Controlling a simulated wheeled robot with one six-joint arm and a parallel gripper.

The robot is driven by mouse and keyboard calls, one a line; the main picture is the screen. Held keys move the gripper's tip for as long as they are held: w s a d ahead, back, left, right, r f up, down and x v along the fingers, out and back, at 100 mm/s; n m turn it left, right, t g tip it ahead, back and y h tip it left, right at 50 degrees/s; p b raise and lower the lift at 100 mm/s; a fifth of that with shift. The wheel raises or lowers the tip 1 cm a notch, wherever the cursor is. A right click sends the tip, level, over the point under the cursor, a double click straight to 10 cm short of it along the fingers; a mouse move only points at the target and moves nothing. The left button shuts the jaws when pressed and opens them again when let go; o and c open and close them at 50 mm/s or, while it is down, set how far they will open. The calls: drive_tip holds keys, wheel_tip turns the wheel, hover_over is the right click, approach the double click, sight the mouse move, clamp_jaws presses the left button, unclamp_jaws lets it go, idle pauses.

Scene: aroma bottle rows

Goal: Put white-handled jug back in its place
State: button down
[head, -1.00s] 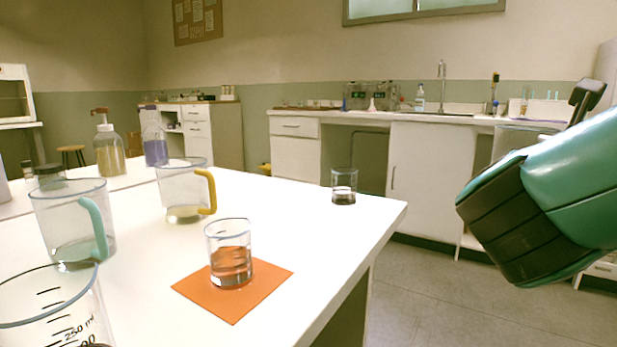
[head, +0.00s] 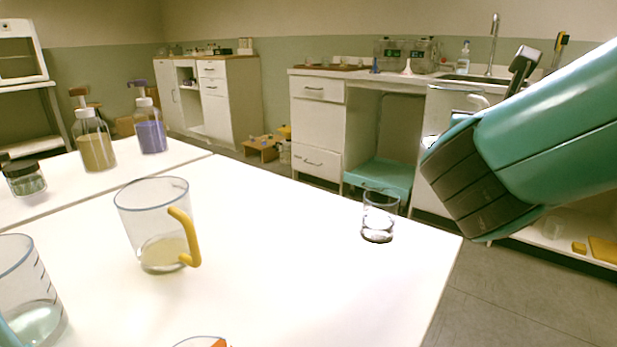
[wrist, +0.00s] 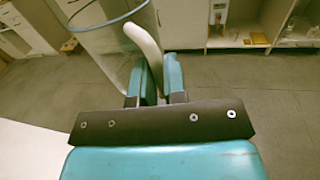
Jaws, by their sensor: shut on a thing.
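The white-handled jug (wrist: 108,48) is clear, with a blue rim, at the upper left of the wrist view. Its white handle (wrist: 144,42) runs down between the two teal fingers of my gripper (wrist: 158,78), which is shut on it. The jug hangs off the table, with floor showing around it. In the head view my arm hides the fingers and most of the jug.
On the white table (head: 290,260) stand a yellow-handled jug (head: 150,225), a small glass beaker (head: 379,215) near the right edge, and a partly cut-off jug (head: 25,295). Bottles with yellow (head: 94,145) and purple liquid (head: 150,130) stand behind. Table space between is bare.

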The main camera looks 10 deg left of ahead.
drive_tip(key=a+r+n+y+p, duration=0.5)
drive_tip(key=a+y+p, duration=0.2)
drive_tip(key=a, duration=0.7)
drive_tip(key=a+r+n+y+p, duration=0.4)
drive_tip(key=a+y+p, duration=0.3)
drive_tip(key=a, duration=0.7)
drive_tip(key=shift+g, duration=0.4)
drive_tip(key=shift+s+f+b, duration=0.15)
drive_tip(key=shift+f+b, duration=4.45)
drive_tip(key=shift+f, duration=5.35)
drive_tip(key=shift+f, duration=0.1)
drive_tip(key=shift+f, duration=0.15)
drive_tip(key=c, duration=1.2)
unclamp_jaws()
